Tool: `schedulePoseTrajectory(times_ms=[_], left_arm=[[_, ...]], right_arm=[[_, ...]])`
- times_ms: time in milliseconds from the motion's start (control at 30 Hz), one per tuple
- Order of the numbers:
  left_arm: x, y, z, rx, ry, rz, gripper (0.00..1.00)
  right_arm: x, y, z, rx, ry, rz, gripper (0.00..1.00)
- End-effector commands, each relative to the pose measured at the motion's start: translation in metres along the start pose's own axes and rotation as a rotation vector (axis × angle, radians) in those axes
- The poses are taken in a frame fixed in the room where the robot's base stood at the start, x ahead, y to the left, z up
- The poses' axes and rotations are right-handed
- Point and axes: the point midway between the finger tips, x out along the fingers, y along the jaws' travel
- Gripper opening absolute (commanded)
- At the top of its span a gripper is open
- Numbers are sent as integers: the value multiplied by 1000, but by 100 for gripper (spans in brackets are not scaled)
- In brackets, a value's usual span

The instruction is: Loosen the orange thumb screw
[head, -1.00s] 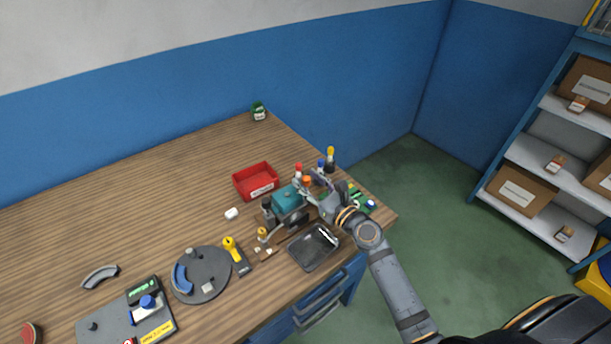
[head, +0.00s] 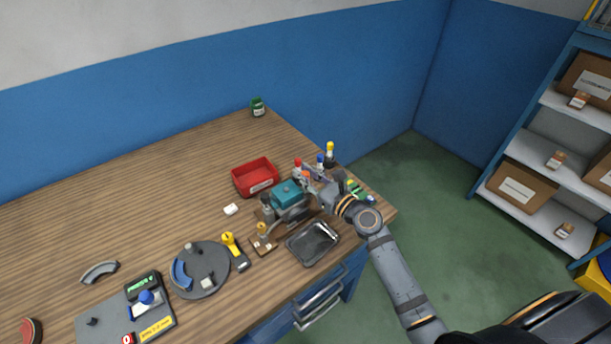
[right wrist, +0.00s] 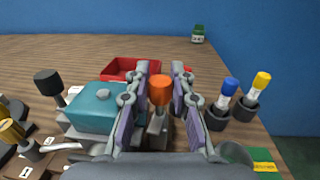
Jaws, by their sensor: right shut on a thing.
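The orange thumb screw (right wrist: 160,90) stands upright between my right gripper's (right wrist: 160,93) two fingers in the right wrist view, at the right side of a teal block (right wrist: 100,107). In the head view my right gripper (head: 314,181) reaches in from the right, beside the teal block (head: 288,193). The orange screw head (head: 305,175) shows only partly there, next to the fingers. My right gripper is shut on the orange thumb screw. My left gripper is not in view.
A red bin (head: 256,178) stands behind the teal block, and a black tray (head: 313,243) lies in front. Blue-capped (right wrist: 228,90) and yellow-capped (right wrist: 260,84) pieces stand close to the right fingers. A grey round plate (head: 200,270) lies to the left. The back left of the table is clear.

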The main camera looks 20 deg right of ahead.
Motion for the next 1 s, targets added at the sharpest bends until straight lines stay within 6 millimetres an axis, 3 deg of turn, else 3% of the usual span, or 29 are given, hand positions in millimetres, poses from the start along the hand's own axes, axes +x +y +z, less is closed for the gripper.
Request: schedulePoseTrajectory(times_ms=[33,167,533,567,700,1000], left_arm=[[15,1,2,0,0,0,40],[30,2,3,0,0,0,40],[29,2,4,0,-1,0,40],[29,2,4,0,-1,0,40],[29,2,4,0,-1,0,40],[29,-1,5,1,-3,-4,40]], right_arm=[[0,-2,-6,-8,-2,44,0],[0,-1,-6,-8,-1,153,0],[0,0,0,-1,-1,199,0],[0,0,0,-1,-1,199,26],[0,0,0,-1,-1,198,45],[-1,0,0,-1,-1,198,46]])
